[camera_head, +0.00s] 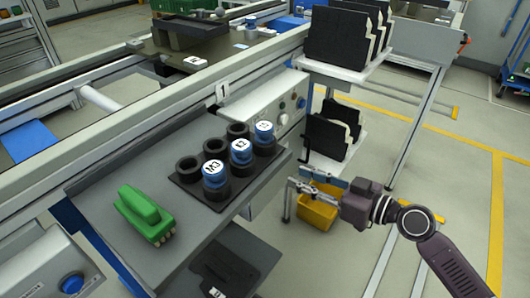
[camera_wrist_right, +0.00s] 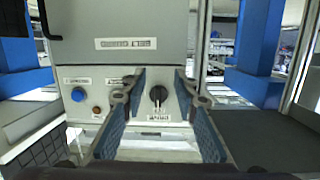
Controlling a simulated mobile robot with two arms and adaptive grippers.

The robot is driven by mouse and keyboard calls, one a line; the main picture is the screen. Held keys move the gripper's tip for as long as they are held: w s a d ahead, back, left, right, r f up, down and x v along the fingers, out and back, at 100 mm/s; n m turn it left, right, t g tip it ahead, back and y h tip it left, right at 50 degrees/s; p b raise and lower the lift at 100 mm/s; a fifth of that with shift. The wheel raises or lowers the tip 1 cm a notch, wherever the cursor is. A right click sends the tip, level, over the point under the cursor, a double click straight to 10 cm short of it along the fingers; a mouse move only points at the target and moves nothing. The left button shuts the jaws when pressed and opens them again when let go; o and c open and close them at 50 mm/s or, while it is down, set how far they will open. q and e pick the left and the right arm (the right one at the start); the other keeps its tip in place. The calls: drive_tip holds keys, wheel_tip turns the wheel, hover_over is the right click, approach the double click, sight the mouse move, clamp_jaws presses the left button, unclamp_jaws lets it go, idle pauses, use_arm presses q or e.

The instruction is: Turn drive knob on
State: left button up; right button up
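A grey control box (camera_head: 268,108) with small round controls (camera_head: 284,119) is fixed to the line's side rail. In the right wrist view its panel (camera_wrist_right: 180,135) carries a black rotary knob (camera_wrist_right: 158,94) with a label below, too small to read for certain. My right gripper (camera_wrist_right: 158,92) is open, its two blue-padded fingers framing the knob in that view with nothing between them. In the head view the right gripper (camera_head: 298,186) is below and right of the box, apart from it, pointing left. My left gripper is not in view.
A blue button (camera_wrist_right: 78,94) and an orange one (camera_wrist_right: 97,110) sit left of the knob. A grey shelf (camera_head: 130,175) holds a green brush-like object (camera_head: 145,214) and a black holder (camera_head: 180,182) with blue-topped pieces. A yellow bin (camera_head: 318,212) stands behind the gripper.

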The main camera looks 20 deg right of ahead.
wheel_tip(320, 180, up, 7)
drive_tip(key=w+n+t+y, duration=0.1)
drive_tip(key=w+y, duration=0.1)
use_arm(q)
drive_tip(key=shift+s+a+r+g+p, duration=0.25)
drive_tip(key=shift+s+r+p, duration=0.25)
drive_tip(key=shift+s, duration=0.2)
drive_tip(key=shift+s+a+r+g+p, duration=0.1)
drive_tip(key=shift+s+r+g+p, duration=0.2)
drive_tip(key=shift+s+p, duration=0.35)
use_arm(e)
drive_tip(key=x, duration=0.7)
drive_tip(key=shift+a, duration=0.3)
drive_tip(key=shift+w, duration=0.1)
drive_tip(key=shift+c, duration=0.7)
clamp_jaws()
